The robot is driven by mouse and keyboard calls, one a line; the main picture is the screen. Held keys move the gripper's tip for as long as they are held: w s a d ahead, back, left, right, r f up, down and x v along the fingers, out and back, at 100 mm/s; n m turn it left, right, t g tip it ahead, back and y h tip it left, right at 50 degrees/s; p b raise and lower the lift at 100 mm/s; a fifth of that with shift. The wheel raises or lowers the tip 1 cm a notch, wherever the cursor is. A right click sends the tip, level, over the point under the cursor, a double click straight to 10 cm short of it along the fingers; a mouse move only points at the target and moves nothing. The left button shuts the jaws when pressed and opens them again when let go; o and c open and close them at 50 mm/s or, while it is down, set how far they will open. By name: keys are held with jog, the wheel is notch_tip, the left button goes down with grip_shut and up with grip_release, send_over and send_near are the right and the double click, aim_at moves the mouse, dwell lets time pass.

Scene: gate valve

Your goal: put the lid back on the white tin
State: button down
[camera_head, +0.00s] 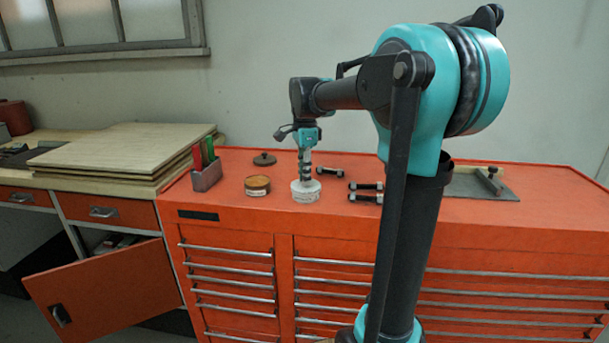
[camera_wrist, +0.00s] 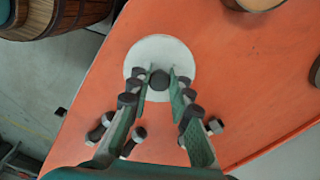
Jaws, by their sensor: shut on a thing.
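The white tin (camera_head: 306,195) stands upright on the red cabinet top, with a label on its front. My gripper (camera_head: 306,177) points straight down over it, its fingertips at the tin's top. In the wrist view, my gripper (camera_wrist: 159,80) is shut on the dark knob of a round white lid (camera_wrist: 150,49). The lid is over the tin and hides it from above. I cannot tell whether the lid rests fully on the rim or sits slightly above it.
A brown tin (camera_head: 257,186) stands left of the white tin, with a dark lid (camera_head: 264,159) lying behind it. A grey holder (camera_head: 206,177) with red and green handles stands further left. Bolts (camera_head: 366,191) lie close on the right. The front edge is near.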

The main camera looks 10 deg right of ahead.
jog(key=shift+r, duration=0.75)
dwell(1.0)
jog(key=shift+f, duration=0.15)
dwell(1.0)
jog(key=c, duration=0.8)
grip_release()
jog(key=shift+c, duration=0.2)
jog(key=shift+r, duration=3.5)
grip_shut()
